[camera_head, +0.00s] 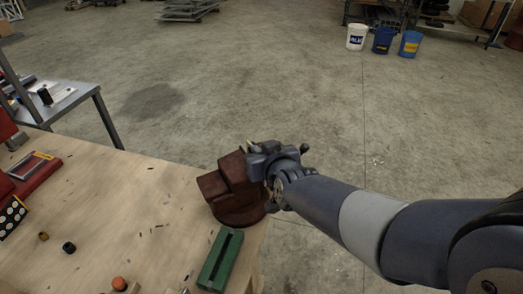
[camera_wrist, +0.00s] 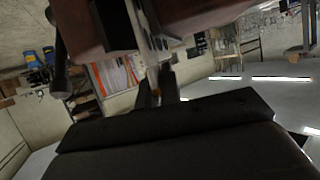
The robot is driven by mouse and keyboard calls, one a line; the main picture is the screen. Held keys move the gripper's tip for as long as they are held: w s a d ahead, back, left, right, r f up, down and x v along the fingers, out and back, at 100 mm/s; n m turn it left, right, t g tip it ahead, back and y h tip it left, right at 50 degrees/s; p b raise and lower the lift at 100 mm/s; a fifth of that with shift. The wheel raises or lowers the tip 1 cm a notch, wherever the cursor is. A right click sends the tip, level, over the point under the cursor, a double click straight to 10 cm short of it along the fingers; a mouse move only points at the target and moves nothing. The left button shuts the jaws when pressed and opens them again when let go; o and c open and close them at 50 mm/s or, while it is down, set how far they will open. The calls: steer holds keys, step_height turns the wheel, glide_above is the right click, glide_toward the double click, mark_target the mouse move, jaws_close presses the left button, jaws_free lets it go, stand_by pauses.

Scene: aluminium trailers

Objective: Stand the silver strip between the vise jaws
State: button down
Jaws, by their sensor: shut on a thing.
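The reddish-brown vise (camera_head: 226,190) stands at the right edge of the wooden bench. My gripper (camera_head: 258,150) is at the top of the vise, on its right side, and hides part of the jaws. The vise (camera_wrist: 88,28) also fills the top of the wrist view, very close. My gripper's fingers (camera_wrist: 157,86) point at the vise there, nearly closed on a thin, light piece that seems to be the silver strip (camera_wrist: 153,76). The strip is mostly hidden. I cannot tell whether it is between the jaws or how upright it is.
A green slotted block (camera_head: 220,259) lies on the wooden bench (camera_head: 130,195) in front of the vise. Small caps and dark bits lie around the bench. A red tool (camera_head: 36,172) is at the left. Open floor lies beyond the bench, with three buckets (camera_head: 383,40) far off.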

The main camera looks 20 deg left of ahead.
steer(key=c, duration=1.5)
jaws_free()
steer(key=shift+p+v, duration=1)
steer(key=shift+v, duration=4.45)
steer(key=shift+a, duration=0.1)
steer(key=b+x, duration=0.2)
steer(key=x, duration=0.9)
steer(key=shift+f, duration=0.1)
steer(key=shift+r+p, duration=0.6)
steer(key=shift+r, duration=0.05)
steer(key=shift+r+p, duration=0.5)
steer(key=shift+r, duration=0.05)
